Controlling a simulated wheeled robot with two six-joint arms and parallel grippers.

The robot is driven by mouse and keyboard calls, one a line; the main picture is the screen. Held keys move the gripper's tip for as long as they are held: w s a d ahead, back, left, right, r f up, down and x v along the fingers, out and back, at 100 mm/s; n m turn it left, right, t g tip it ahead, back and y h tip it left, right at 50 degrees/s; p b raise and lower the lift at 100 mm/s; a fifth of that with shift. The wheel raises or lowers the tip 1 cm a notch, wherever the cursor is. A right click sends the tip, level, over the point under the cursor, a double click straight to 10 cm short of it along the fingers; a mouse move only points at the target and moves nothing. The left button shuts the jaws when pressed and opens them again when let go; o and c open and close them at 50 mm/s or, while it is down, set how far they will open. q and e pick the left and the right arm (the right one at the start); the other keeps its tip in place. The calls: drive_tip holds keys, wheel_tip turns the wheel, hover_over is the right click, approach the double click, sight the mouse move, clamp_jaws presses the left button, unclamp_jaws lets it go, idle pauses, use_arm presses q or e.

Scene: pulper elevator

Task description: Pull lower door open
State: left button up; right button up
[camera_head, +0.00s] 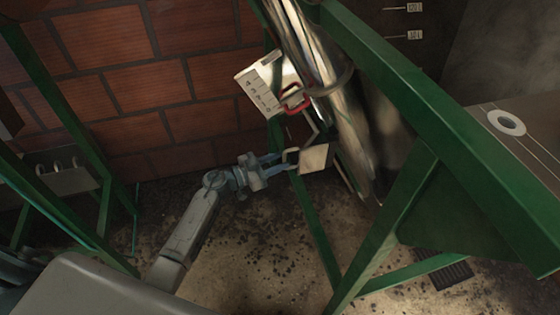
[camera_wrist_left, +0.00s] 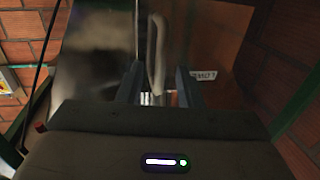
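The lower door (camera_head: 315,158) is a small pale panel low on the metal elevator pipe, with a light loop handle (camera_head: 291,156) on its left side. In the left wrist view the door is a shiny metal plate (camera_wrist_left: 100,50) with a label that looks like "LOWER" upside down or mirrored. The upright bar handle (camera_wrist_left: 157,55) stands in front of it. My left gripper (camera_head: 280,163) is at the handle. Its two fingers (camera_wrist_left: 158,85) are apart, with the handle between them and gaps visible on both sides. My right gripper is not in view.
The metal pipe (camera_head: 320,60) rises behind. A green frame beam (camera_head: 440,130) crosses the right side. A brick wall (camera_head: 120,80) stands at the back left. Dirty floor (camera_head: 250,260) is open below.

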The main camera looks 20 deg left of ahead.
use_arm(q)
drive_tip(key=shift+w+d, duration=0.45)
clamp_jaws()
